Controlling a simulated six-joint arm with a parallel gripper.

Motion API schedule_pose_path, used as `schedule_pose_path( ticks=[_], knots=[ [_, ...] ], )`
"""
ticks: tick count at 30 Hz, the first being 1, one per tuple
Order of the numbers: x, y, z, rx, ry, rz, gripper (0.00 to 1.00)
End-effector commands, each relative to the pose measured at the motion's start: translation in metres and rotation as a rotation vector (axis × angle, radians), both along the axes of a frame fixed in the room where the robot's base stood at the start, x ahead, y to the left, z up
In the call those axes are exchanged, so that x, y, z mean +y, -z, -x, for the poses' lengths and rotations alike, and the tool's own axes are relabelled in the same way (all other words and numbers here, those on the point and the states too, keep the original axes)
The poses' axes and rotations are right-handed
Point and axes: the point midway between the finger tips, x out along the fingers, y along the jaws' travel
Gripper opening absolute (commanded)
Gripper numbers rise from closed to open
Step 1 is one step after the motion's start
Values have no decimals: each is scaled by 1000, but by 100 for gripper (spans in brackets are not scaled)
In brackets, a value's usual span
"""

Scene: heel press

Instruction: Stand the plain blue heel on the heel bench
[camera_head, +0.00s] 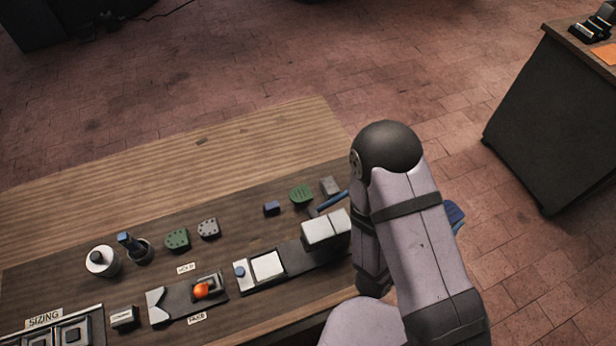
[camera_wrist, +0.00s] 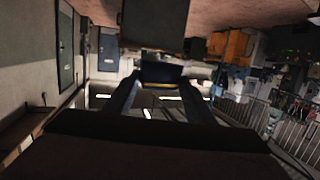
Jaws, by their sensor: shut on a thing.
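My gripper (camera_wrist: 160,82) shows in the wrist view, its two dark fingers shut on a dark blue block, which I take to be the plain blue heel (camera_wrist: 162,73). In the head view my arm hides the gripper. A blue piece (camera_head: 455,214) shows past the arm's right side, off the table; it looks like the same heel. A smaller dark blue block (camera_head: 271,208) lies on the table. I cannot tell which fixture is the heel bench; the labels are mostly too small to read.
The work table (camera_head: 180,165) holds green and grey pieces, a blue-handled tool (camera_head: 333,202), a white bottle (camera_head: 101,261), a cup with a blue-topped item (camera_head: 135,248), a fixture with an orange ball (camera_head: 201,290) and a SIZING rack (camera_head: 70,333). A dark cabinet (camera_head: 550,120) stands right.

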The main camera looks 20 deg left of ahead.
Motion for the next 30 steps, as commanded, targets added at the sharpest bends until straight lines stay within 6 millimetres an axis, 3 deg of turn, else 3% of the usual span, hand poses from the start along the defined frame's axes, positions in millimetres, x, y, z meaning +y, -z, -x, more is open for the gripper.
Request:
schedule_pose_path(
  ticks=[8,15,19,24,30],
  knots=[
    [55,-59,-20,-7,-100,-10,26],
    [138,-121,-25,-2,-300,-10,26],
    [185,-142,-15,-2,-432,-4,26],
    [245,-145,10,-3,-618,8,26],
    [302,-116,55,-6,-825,18,26]
  ],
)
